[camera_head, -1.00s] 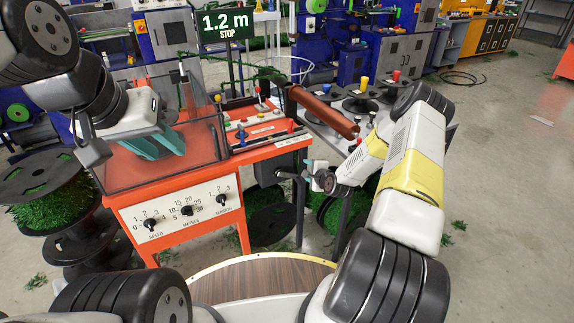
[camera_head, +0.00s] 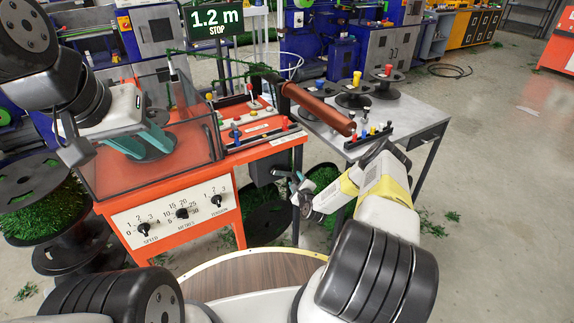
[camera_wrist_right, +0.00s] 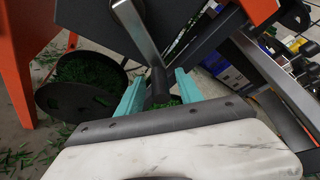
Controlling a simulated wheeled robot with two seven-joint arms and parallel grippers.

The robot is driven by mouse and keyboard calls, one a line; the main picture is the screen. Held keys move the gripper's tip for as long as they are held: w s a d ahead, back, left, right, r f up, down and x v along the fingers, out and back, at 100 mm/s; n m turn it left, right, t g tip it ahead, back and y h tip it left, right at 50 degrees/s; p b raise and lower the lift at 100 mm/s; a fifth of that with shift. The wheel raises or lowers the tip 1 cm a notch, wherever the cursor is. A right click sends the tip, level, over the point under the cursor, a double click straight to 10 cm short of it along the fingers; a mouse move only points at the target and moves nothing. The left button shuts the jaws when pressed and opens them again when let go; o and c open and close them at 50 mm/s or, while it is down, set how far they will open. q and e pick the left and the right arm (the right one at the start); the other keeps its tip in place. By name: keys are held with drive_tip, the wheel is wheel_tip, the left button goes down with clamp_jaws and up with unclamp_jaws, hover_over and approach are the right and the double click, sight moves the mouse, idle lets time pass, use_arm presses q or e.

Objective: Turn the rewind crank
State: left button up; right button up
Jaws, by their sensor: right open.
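The rewind crank shows in the right wrist view as a grey metal arm (camera_wrist_right: 138,30) with a dark handle (camera_wrist_right: 159,82) at its lower end. In the head view it is small beside the dark box (camera_head: 270,167) on the orange machine's right side. My right gripper (camera_head: 298,184) is close to it. In the right wrist view my right gripper (camera_wrist_right: 158,90) is open, with the handle between its teal fingers; I cannot tell whether they touch it. My left gripper (camera_head: 142,143) is open and empty at the machine's clear-walled bay, away from the crank.
The orange machine (camera_head: 225,182) has a dial panel (camera_head: 180,214) in front. A brown roll (camera_head: 320,109) sticks out over the grey table (camera_head: 415,115) on the right. Spools with green strands (camera_head: 45,205) stand at left. Open floor (camera_head: 490,200) lies at right.

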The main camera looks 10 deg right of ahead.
drive_tip(key=shift+w+f, duration=0.1)
drive_tip(key=shift+w, duration=0.3)
clamp_jaws()
idle(1.2)
